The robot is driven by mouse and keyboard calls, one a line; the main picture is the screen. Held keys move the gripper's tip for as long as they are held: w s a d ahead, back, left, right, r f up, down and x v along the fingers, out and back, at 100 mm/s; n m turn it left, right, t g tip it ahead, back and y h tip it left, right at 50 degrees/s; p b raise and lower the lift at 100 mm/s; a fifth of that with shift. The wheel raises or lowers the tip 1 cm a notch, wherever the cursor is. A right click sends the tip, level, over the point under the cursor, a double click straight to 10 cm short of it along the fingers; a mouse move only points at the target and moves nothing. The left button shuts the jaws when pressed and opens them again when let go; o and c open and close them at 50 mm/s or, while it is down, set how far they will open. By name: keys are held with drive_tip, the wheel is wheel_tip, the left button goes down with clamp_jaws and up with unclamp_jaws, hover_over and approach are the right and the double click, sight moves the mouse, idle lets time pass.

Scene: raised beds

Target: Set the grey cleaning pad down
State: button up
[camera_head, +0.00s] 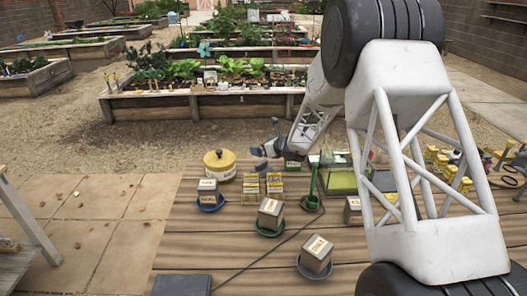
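My gripper (266,143) is above the far side of the wooden table, behind the yellow-labelled packets. It is small in the view and turned sideways, with one dark part pointing up and another to the left. A small grey piece (261,165) shows just below it. I cannot tell whether this is the grey cleaning pad or part of my gripper, or whether anything is held. A flat dark grey slab (181,285) lies at the table's near left edge, with a thin cable running close to it. I cannot tell if it is the pad.
The wooden table (232,262) holds labelled grey blocks on blue (211,207), green (270,229) and grey (314,271) saucers. A yellow round tin (220,166), yellow packets (275,186), a green upright holder (312,190) and a glass tank (342,180) stand behind. The table's left front is mostly bare.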

idle(0.8)
drive_tip(key=s+r+n+g, duration=0.2)
drive_tip(key=s+r+n, duration=0.35)
drive_tip(key=s, duration=0.35)
drive_tip(key=s+d+r+n+g, duration=0.1)
drive_tip(key=s+r+n, duration=0.4)
drive_tip(key=s, duration=0.4)
drive_tip(key=s+r+n+g, duration=0.2)
drive_tip(key=s+r+n, duration=0.1)
drive_tip(key=s+r, duration=0.5)
drive_tip(key=s+d+n+h, duration=0.3)
drive_tip(key=s+d+n, duration=0.1)
drive_tip(key=s, duration=0.8)
drive_tip(key=s+d+r+n+g+h, duration=0.1)
drive_tip(key=s+d+n+h, duration=0.2)
drive_tip(key=s, duration=0.9)
drive_tip(key=s+d+n+h, duration=0.3)
drive_tip(key=s+d+n, duration=0.3)
drive_tip(key=s, duration=0.6)
drive_tip(key=shift+s+d+r+g+h, duration=0.25)
drive_tip(key=shift+s+d+g+h, duration=0.05)
drive_tip(key=shift+s+g, duration=0.1)
